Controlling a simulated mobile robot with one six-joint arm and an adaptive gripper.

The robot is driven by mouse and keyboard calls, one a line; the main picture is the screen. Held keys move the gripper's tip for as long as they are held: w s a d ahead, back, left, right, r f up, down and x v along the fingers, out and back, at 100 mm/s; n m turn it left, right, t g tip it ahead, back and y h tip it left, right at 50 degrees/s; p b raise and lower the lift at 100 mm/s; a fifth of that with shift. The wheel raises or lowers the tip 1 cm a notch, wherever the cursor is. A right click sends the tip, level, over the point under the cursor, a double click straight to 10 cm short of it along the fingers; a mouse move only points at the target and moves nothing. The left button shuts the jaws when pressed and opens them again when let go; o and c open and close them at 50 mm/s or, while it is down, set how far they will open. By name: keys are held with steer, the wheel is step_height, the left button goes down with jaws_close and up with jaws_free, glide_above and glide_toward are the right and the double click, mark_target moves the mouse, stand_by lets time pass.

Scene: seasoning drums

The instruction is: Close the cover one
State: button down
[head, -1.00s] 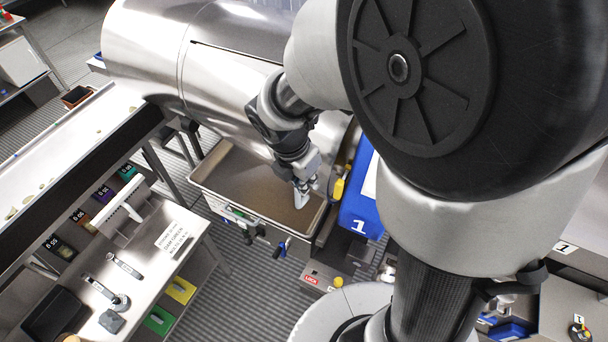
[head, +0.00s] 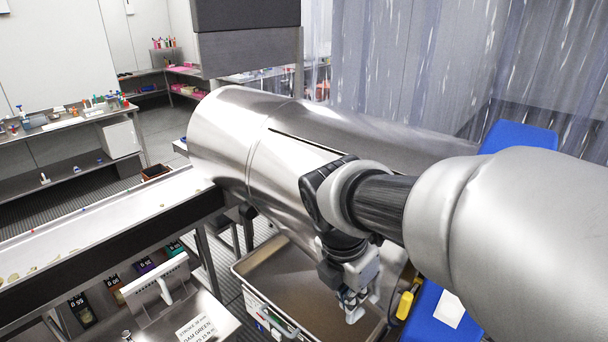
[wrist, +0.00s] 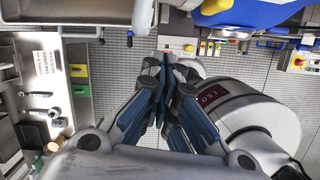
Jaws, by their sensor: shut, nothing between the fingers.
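The large steel drum (head: 235,125) lies across the middle of the head view, with a long dark seam along its upper side. I cannot tell for sure which part is cover one. A blue panel (head: 432,318) with a white label is at the lower right, partly hidden by my arm. A blue part also shows at the top of the wrist view (wrist: 262,14). My gripper (head: 354,308) points down in front of the drum, over the steel tray (head: 262,268). In the wrist view my gripper (wrist: 168,88) has its fingers together and empty.
A conveyor (head: 110,228) runs in from the left. A side table with a white rack (head: 155,284) and a sign (head: 197,330) stands at lower left. A yellow part (head: 404,305) is right of my gripper. Another blue panel (head: 520,136) stands behind my arm.

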mark_target(384, 287)
steer(key=shift+w+d+f+b, duration=0.1)
steer(key=shift+w+d+f, duration=0.45)
steer(key=shift+d+f, duration=0.45)
steer(key=shift+w+d+f+b, duration=0.15)
steer(key=shift+w+d+f, duration=0.45)
steer(key=shift+f, duration=0.65)
steer(key=shift+w+d+f+b, duration=0.1)
steer(key=shift+w+d+f, duration=0.55)
steer(key=shift+f, duration=0.5)
steer(key=shift+s+d, duration=0.1)
steer(key=w+d+p, duration=0.1)
steer(key=d, duration=0.1)
steer(key=w+d+p, duration=0.1)
steer(key=w+d, duration=0.1)
steer(key=shift+d, duration=0.1)
steer(key=shift+s, duration=0.1)
steer(key=shift+a, duration=0.2)
